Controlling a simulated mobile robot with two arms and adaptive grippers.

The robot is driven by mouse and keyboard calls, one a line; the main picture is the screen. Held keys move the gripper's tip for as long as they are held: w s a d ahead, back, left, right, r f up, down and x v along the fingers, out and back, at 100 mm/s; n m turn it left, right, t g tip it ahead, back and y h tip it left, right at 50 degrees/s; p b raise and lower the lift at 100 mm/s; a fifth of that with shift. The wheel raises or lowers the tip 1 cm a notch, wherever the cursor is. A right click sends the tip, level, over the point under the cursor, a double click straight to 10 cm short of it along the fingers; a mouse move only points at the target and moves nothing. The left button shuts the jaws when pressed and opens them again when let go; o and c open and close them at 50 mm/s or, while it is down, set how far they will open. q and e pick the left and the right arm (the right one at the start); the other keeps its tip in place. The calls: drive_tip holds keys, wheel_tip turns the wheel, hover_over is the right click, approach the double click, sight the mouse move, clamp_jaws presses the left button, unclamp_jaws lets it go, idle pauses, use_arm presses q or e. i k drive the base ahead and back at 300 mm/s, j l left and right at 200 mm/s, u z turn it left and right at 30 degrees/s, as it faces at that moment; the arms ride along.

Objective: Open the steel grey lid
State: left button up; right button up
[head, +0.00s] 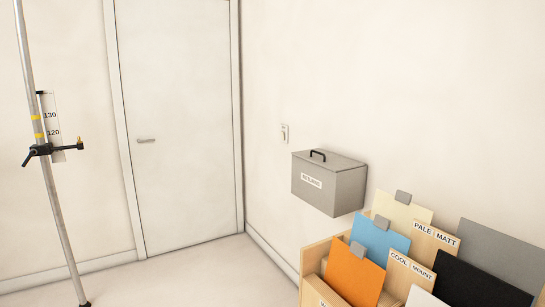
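A grey box (325,187) is fixed to the right wall, a little right of the middle of the head view. Its grey lid (329,162) lies flat and shut on top. Neither of my grippers shows in this view.
A wooden rack (315,262) of coloured boards stands at the lower right, below and right of the box. A pole (49,185) with a clamp and scale stands at the left. A white door (180,120) is behind. Floor between pole and rack is clear.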

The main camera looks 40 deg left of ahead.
sight(336, 162)
drive_tip(key=u, duration=1)
drive_tip(key=z, duration=0.35)
drive_tip(key=i+j+z, duration=0.3)
drive_tip(key=j, duration=0.3)
drive_tip(key=i+j+z, duration=0.3)
drive_tip(key=j, duration=0.35)
drive_tip(key=i+j+z, duration=0.15)
drive_tip(key=j, duration=0.25)
drive_tip(key=i, duration=0.05)
